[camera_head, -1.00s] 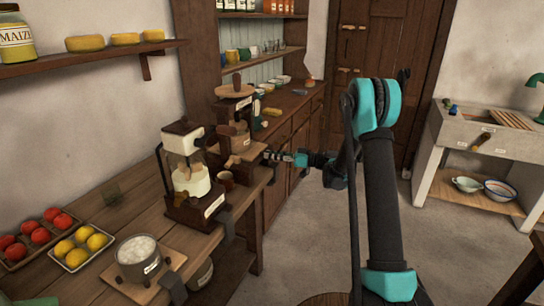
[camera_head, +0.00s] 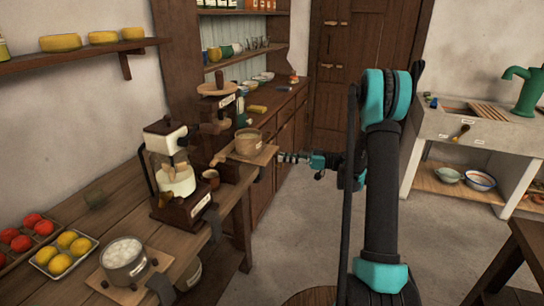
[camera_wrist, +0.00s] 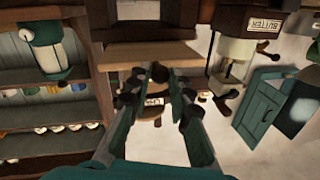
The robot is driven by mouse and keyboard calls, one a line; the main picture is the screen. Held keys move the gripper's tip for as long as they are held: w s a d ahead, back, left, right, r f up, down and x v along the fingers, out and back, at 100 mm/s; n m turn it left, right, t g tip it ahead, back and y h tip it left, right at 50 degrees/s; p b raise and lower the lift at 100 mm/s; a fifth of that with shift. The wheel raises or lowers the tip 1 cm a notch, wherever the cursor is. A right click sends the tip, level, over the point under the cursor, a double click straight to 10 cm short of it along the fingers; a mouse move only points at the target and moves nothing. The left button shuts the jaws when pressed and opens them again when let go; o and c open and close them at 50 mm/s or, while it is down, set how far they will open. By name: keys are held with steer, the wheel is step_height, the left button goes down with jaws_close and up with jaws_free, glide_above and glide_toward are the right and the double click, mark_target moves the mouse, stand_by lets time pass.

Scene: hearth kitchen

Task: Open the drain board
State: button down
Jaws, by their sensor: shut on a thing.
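The drain board (camera_head: 262,158) is a light wooden slab under the wooden press (camera_head: 213,118) on the counter. It sticks out from the press towards my gripper (camera_head: 283,157), with a round wooden tub (camera_head: 248,141) standing on it. In the wrist view, the board (camera_wrist: 145,52) shows as a pale wooden edge, with a dark knob (camera_wrist: 158,72) at its front. My gripper (camera_wrist: 155,90) is shut on this knob, its fingers on either side. The fingers hide part of the knob.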

steer(key=shift+s+d, duration=0.1)
steer(key=shift+d, duration=0.25)
steer(key=c, duration=1.4)
jaws_free()
steer(key=shift+o, duration=0.2)
steer(key=s+d, duration=0.2)
steer(key=d, duration=1)
steer(key=shift+a, duration=0.1)
